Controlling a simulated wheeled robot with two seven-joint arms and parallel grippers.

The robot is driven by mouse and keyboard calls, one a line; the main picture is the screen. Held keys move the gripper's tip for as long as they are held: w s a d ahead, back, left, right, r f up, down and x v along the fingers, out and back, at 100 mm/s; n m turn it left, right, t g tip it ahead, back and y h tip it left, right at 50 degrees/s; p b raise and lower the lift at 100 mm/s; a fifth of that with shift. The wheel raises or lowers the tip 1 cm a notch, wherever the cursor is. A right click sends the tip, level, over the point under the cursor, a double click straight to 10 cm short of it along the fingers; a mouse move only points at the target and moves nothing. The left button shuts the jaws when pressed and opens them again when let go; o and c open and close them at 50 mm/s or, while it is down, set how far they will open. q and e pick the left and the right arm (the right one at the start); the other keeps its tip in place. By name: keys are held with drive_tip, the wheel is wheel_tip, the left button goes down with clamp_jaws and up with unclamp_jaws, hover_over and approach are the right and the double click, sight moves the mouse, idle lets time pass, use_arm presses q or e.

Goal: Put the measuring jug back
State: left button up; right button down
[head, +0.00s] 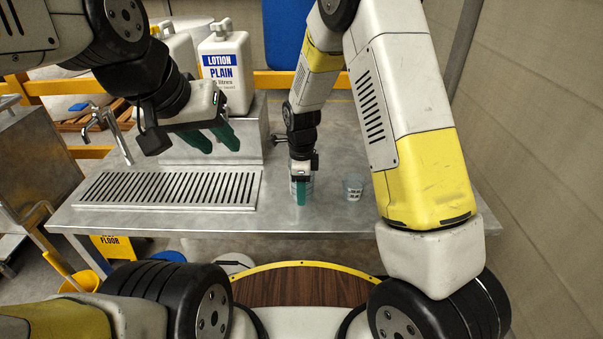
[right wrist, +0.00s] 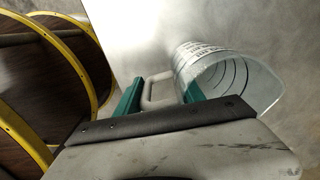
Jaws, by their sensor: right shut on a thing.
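The measuring jug (right wrist: 228,72) is clear with printed marks and rings, and its handle (right wrist: 156,90) lies between the green fingers of my right gripper (right wrist: 160,95). I cannot tell whether the jug touches the table.
The steel table (head: 330,222) holds a slotted drain grate (head: 165,189), a tap (head: 105,130) and a raised block carrying white lotion bottles (head: 226,72). A wall stands on the right. A yellow-rimmed brown round top (head: 305,287) is in front. Table between grate and jug is clear.

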drive_tip(key=shift+f, duration=0.15)
drive_tip(key=c, duration=0.7)
unclamp_jaws()
wheel_tip(320, 180, up, 12)
drive_tip(key=shift+s+r, duration=0.15)
drive_tip(key=shift+r, duration=0.05)
drive_tip(key=s+d+r+n+t+y, duration=0.1)
drive_tip(key=s+d+r+n+t, duration=0.2)
drive_tip(key=s+d+r+n, duration=0.4)
drive_tip(key=s+d+r+n+t+y, duration=0.1)
drive_tip(key=s+d+r+n+t, duration=0.2)
drive_tip(key=s+d+r+n, duration=0.4)
drive_tip(key=s+r+n, duration=0.3)
drive_tip(key=s+n, duration=0.1)
drive_tip(key=s, duration=0.2)
drive_tip(key=shift+s+d+r+n, duration=0.15)
drive_tip(key=shift+s+r+n, duration=0.1)
drive_tip(key=shift+n, duration=0.15)
